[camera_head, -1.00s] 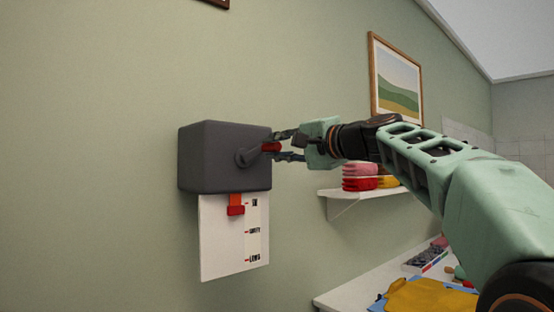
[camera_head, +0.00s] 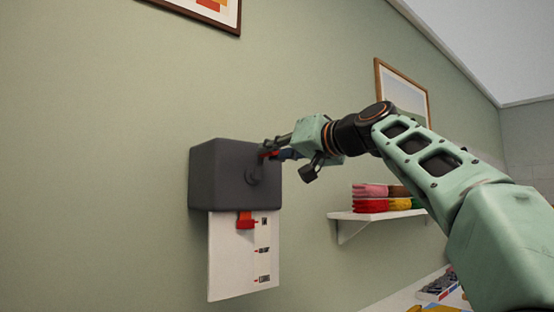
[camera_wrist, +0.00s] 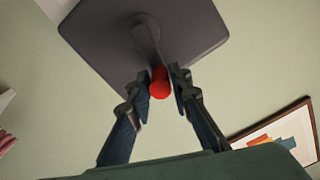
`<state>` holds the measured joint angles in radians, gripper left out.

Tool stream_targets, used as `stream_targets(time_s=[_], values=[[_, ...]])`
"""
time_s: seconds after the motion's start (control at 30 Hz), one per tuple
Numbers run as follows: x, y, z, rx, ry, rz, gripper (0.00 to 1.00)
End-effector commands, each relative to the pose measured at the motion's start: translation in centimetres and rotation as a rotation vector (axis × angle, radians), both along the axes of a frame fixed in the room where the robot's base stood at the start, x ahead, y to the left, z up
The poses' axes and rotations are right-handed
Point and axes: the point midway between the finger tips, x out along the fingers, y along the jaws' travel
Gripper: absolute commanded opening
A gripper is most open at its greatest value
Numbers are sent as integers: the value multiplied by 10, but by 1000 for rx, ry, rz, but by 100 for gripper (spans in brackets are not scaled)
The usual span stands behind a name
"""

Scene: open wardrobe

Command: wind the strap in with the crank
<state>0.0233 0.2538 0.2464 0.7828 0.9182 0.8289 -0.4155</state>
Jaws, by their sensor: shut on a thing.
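A dark grey box (camera_head: 225,175) is fixed to the green wall, with a crank (camera_head: 252,176) on its front. The crank has a red knob (camera_head: 266,155), which stands up and slightly right of the hub. My gripper (camera_head: 271,151) is closed around the knob; in the wrist view its fingers (camera_wrist: 164,80) lie on both sides of the red knob (camera_wrist: 159,86). A short orange-red strap (camera_head: 246,221) hangs from the box's underside, its end near the top mark of a white card (camera_head: 232,262). The marks' lettering is too small to read surely.
A white shelf (camera_head: 370,215) with stacked coloured cloths (camera_head: 370,205) is on the wall to the right, below my arm. Framed pictures (camera_head: 405,94) hang on the wall. A counter with items shows at the bottom right.

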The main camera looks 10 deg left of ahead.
Motion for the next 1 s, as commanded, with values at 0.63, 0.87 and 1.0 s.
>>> stream_targets(time_s=[0.63,0.87,1.0], values=[[-8,8,0,-136,-151,2,0],[-8,8,0,-136,-151,2,0],[-8,8,0,-137,-150,3,25]])
